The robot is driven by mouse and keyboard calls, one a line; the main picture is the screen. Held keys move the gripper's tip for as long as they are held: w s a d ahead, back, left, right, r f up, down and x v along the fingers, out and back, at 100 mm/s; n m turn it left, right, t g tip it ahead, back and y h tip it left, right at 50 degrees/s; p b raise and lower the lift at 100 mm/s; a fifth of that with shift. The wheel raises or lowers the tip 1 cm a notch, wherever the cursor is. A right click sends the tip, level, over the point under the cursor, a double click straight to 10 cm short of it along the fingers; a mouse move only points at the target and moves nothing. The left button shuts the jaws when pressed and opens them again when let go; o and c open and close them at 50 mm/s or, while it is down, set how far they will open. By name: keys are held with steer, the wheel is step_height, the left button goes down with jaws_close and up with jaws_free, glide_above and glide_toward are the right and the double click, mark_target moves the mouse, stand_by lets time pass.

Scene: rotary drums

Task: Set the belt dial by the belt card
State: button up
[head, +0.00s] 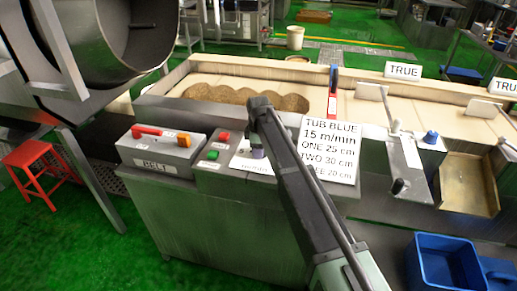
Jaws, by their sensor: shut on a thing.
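The belt card (329,150) is a white sign leaning on the cabinet top. It reads TUB BLUE, 15 m/min, ONE 25 cm, TWO 30 cm; the last line, partly behind my arm, ends in 20 cm. The belt dial's white plate (243,163) lies left of the card, with its lettering mostly covered. My gripper (258,153) points down over this plate and is shut on the dial's knob, which is mostly hidden. The pointer and scale cannot be read.
A grey BELT box (160,150) with a red handle stands to the left, beside red (224,136) and green (213,155) buttons. Behind is a belt with brown grain (245,97). A lever (396,150) and blue tub (445,262) are at right.

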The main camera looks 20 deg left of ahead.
steer(key=m, duration=0.5)
steer(key=shift+w+m, duration=0.1)
steer(key=shift+m, duration=0.3)
steer(key=m, duration=0.5)
steer(key=shift+w, duration=0.1)
steer(key=m, duration=0.6)
steer(key=shift+w+d+m, duration=0.1)
steer(key=shift+d+m, duration=0.05)
steer(key=shift+m, duration=0.25)
steer(key=m, duration=0.5)
steer(key=shift+d, duration=0.1)
steer(key=o, duration=0.9)
